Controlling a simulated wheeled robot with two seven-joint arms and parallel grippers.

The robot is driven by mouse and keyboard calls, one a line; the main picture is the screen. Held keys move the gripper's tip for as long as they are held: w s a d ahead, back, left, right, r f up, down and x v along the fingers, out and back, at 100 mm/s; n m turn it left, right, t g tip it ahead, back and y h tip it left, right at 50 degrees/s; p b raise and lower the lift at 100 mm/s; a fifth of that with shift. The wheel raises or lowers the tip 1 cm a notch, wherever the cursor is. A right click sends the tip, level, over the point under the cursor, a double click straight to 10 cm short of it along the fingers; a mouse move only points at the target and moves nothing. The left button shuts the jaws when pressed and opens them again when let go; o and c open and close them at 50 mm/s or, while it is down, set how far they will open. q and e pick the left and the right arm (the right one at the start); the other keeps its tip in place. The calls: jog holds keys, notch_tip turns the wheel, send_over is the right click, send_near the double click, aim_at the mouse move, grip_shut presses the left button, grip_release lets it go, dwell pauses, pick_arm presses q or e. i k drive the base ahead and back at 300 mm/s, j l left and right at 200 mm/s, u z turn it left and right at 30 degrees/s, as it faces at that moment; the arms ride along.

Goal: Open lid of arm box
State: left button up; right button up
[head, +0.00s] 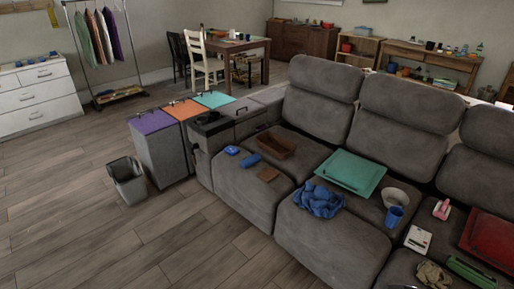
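The grey sofa (330,235) fills the right half of the head view. Its left arm holds a box with a grey lid (236,110) and a small dark handle (241,111) on it. The lid looks shut and flat, though it is small in the picture. A dark recess (208,118) lies in the arm in front of the lid. Neither of my grippers shows in the head view.
Bins with purple (151,122), orange (183,110) and teal (214,99) lids stand left of the sofa arm. An open grey bin (127,180) stands before them. Several items, including a brown tray (275,145), lie on the seats. The wooden floor at front left is clear.

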aim_at(240, 107)
jog(key=i+j+u, duration=0.35)
jog(key=i, duration=0.45)
jog(key=i+u, duration=0.35)
jog(key=i, duration=0.4)
jog(key=i+z, duration=0.1)
jog(key=i, duration=0.45)
jog(key=i+j+z, duration=0.15)
jog(key=i, duration=0.4)
jog(key=i+j+z, duration=0.1)
jog(key=i, duration=0.45)
jog(key=i+j+z, duration=0.1)
jog(key=i, duration=0.45)
jog(key=i+j+z, duration=0.1)
jog(key=i+j, duration=0.2)
jog(key=i, duration=0.25)
